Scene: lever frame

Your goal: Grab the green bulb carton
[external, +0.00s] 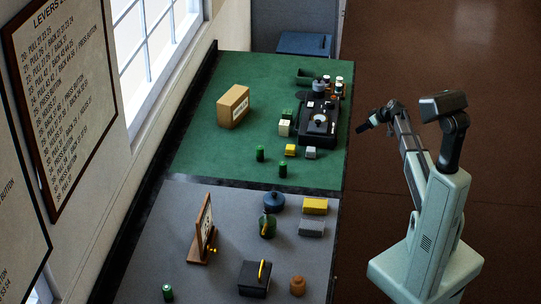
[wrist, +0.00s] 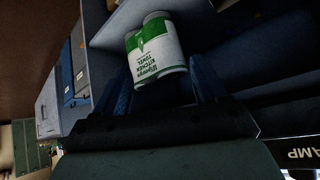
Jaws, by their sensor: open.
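A small green block (external: 287,113) stands on the green bench top, with a pale cream box (external: 284,127) with a green top just in front of it. I cannot tell which of these, if either, is the bulb carton. My gripper (external: 369,124) is in the air off the bench's right edge, apart from both. In the wrist view its two dark fingers (wrist: 163,82) are spread open, with nothing visibly held. No bulb carton is recognisable there.
A black lever box (external: 319,119) sits right of the small boxes. A brown carton (external: 233,106) stands to their left. Green cylinders, yellow and grey blocks lie nearer. A grey bench (external: 170,235) with a framed stand (external: 202,230) adjoins in front.

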